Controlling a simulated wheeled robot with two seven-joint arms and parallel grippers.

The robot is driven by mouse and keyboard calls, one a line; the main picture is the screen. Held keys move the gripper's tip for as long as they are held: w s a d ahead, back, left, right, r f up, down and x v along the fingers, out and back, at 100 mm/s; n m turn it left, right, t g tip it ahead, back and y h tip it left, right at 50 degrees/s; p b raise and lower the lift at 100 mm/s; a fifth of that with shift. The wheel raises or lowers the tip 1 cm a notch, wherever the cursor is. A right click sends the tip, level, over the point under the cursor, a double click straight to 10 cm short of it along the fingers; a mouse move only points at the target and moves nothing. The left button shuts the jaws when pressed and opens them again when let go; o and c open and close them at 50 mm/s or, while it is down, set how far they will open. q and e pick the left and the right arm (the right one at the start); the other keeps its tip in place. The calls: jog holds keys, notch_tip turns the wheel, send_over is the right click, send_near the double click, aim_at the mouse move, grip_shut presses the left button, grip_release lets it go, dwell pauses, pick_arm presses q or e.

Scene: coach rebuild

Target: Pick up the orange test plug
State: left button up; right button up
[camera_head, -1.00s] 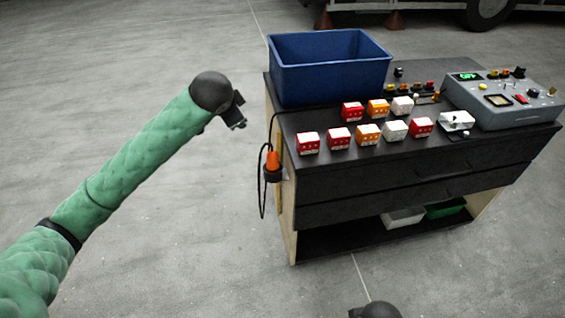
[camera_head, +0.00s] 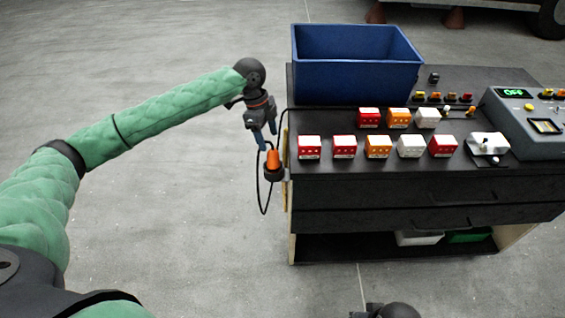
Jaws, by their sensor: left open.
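The orange test plug (camera_head: 273,158) sits upright in a black holder (camera_head: 273,173) on the left side of the workbench. A black cable loops down from it and runs up to the bench top. My left gripper (camera_head: 267,146) is open and points down just above the plug, its fingers close to the plug's top. I cannot tell whether the fingers touch it. My right arm shows only as a dark part at the bottom edge, and its gripper's fingers are not visible.
The black workbench (camera_head: 400,187) carries a blue bin (camera_head: 357,75), several red, orange and white blocks, and a grey test console (camera_head: 530,125) reading OFF. White and green trays lie on the lower shelf. The floor left of the bench is clear.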

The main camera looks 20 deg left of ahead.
aim_at(273, 155)
pick_arm(q)
jog(key=shift+s+d+f+m, duration=0.15)
jog(key=shift+f+m, duration=0.3)
jog(key=shift+m, duration=0.05)
jog(key=shift+s+d+f+m, duration=0.15)
jog(key=shift+f+m, duration=0.25)
jog(key=shift+m, duration=0.1)
jog(key=shift+s+f+p, duration=0.15)
jog(key=shift+f+p, duration=0.25)
jog(key=shift+d+f, duration=0.15)
jog(key=shift+f, duration=0.2)
jog(key=p+x, duration=0.1)
jog(key=x, duration=0.2)
jog(key=shift+s+d+f, duration=0.1)
jog(key=shift+d, duration=0.05)
jog(key=shift+f, duration=0.45)
jog(key=c, duration=1.2)
pick_arm(e)
jog(key=shift+s+d+r+g+h, duration=0.4)
jog(key=shift+s+d+r, duration=0.55)
jog(key=shift+r, duration=0.25)
